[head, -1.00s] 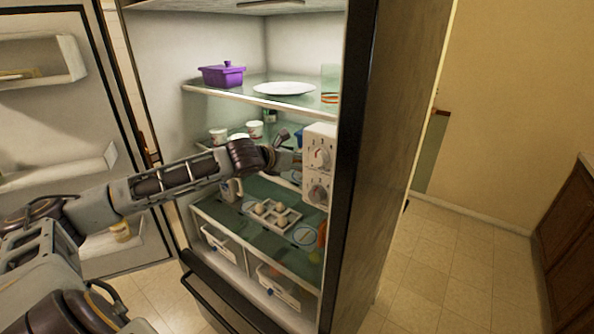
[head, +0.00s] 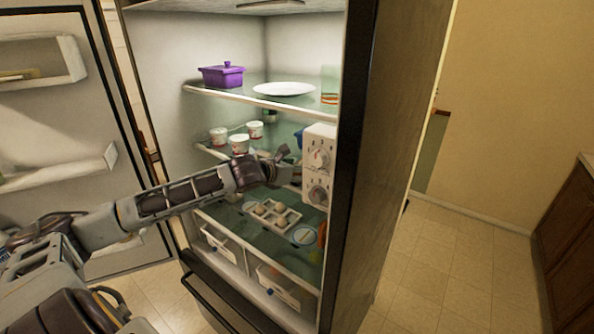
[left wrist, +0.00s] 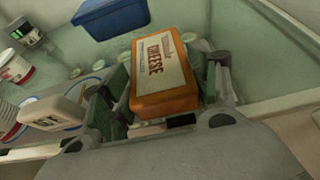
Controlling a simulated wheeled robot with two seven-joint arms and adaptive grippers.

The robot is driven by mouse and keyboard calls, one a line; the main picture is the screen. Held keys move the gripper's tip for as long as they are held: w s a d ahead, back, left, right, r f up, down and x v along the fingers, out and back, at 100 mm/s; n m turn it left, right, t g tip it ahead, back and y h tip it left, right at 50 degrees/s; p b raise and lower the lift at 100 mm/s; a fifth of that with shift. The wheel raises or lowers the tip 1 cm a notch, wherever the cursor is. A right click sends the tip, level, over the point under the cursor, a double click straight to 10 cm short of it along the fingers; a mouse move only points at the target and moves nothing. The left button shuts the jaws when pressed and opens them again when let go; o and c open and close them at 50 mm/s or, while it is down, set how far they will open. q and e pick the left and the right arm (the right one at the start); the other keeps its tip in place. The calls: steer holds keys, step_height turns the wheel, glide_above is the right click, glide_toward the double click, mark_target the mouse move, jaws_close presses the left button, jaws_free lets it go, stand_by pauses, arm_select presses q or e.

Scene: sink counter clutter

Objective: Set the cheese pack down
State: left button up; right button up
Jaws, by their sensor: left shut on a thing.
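My left gripper (head: 282,164) reaches into the open fridge at the middle shelf. In the left wrist view the orange cheese pack (left wrist: 164,75), with a white label reading CHEESE, sits between the two fingers of this gripper (left wrist: 166,92), which is shut on it. The pack is over or on the glass shelf (left wrist: 92,53); I cannot tell whether it touches it. In the head view the pack is not clearly visible. My right gripper is in neither view.
A blue container (left wrist: 110,16) is beyond the pack. White cups (head: 239,143) stand left on the middle shelf, and a white box with dials (head: 320,150) is right of the gripper. Above are a purple pot (head: 222,76) and plate (head: 284,89); below, an egg tray (head: 290,218).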

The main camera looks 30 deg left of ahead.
arm_select(q)
steer(key=shift+f, duration=0.1)
stand_by(0.3)
steer(key=o, duration=1.2)
steer(key=shift+c, duration=0.2)
steer(key=shift+s+a, duration=0.25)
steer(key=shift+s, duration=0.2)
steer(key=shift+s+a+r, duration=0.1)
steer(key=shift+s+r, duration=0.25)
steer(key=shift+s, duration=0.05)
steer(key=shift+s+d+r+b, duration=0.25)
steer(key=shift+s+b, duration=0.15)
steer(key=shift+s, duration=0.15)
steer(key=shift+s+d+r, duration=0.1)
steer(key=shift+s+r, duration=0.15)
steer(key=shift+s, duration=0.25)
steer(key=v, duration=0.8)
